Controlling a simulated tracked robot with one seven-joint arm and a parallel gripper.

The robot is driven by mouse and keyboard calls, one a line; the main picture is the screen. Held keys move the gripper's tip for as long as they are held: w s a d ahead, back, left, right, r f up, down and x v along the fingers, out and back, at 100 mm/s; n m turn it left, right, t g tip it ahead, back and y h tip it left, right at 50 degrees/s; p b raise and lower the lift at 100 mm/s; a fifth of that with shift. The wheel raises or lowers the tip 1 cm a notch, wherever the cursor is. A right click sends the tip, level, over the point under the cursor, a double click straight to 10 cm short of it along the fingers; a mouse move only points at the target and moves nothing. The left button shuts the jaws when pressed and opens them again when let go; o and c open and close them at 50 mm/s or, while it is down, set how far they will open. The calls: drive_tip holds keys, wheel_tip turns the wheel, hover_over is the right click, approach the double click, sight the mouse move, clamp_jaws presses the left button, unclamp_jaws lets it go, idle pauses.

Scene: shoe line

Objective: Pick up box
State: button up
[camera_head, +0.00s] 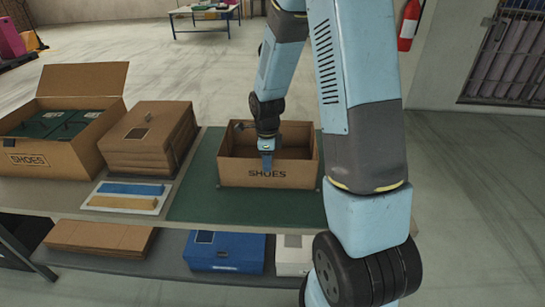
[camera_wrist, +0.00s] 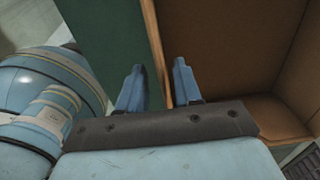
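An open, empty-looking cardboard box (camera_head: 285,179) marked SHOES stands upright on the green mat (camera_head: 197,190). My gripper (camera_head: 267,163) is at the middle of its near wall, pointing down. In the wrist view, my gripper (camera_wrist: 159,65) is open, with one finger on each side of the box wall's top edge. The inside of the box (camera_wrist: 235,45) fills the right of that view, and the green mat (camera_wrist: 105,35) shows on the left. A gap shows between each finger and the wall. My arm hides part of the box's far side.
A blue box (camera_head: 224,250) and a white box (camera_head: 293,254) sit on the lower shelf.

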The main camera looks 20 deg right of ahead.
drive_tip(key=shift+f, duration=0.1)
clamp_jaws()
idle(1.4)
